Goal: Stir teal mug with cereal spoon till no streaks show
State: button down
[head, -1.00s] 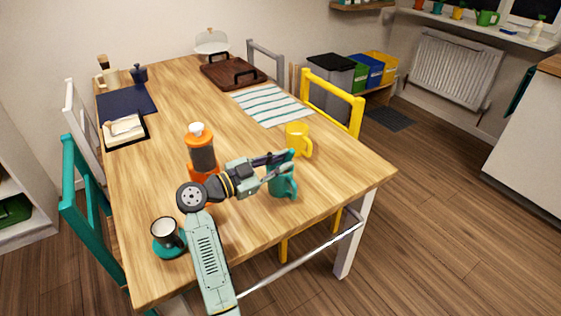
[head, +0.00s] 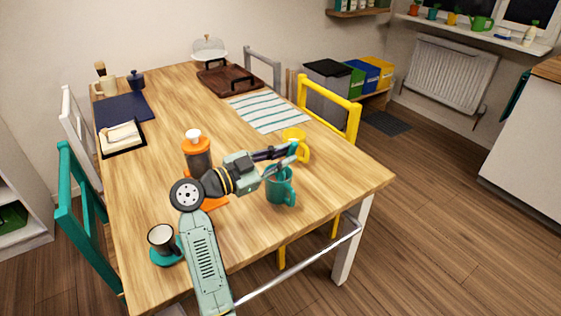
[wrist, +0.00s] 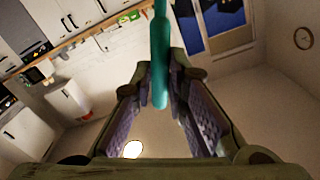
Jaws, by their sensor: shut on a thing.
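The teal mug (head: 279,190) stands upright near the front right part of the table, its handle toward the right. My gripper (head: 293,152) reaches over the mug from the left, its fingertips above and just past the rim. In the wrist view, my gripper (wrist: 160,75) is shut on a slim teal handle (wrist: 160,60) with a rounded end, which I take to be the cereal spoon. The spoon's bowl is out of sight, so I cannot tell whether it is inside the mug. The mug's contents and any streaks are hidden.
A yellow mug (head: 300,150) stands just behind my fingertips. An orange-topped bottle (head: 197,158) stands beside my arm. A striped mat (head: 268,112) lies farther back. The table's right end is clear.

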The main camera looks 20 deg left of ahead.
jog(key=shift+s+d+r, duration=0.2)
jog(key=shift+r, duration=0.45)
jog(key=shift+s+d+r, duration=0.15)
jog(key=shift+d+r, duration=0.1)
jog(key=shift+r, duration=0.45)
jog(key=shift+s+d+r, duration=0.2)
jog(key=shift+r, duration=0.45)
notch_tip(320, 180, up, 5)
send_over(292, 145)
jog(key=s, duration=0.1)
jog(key=shift+a, duration=0.45)
jog(key=shift+s, duration=0.1)
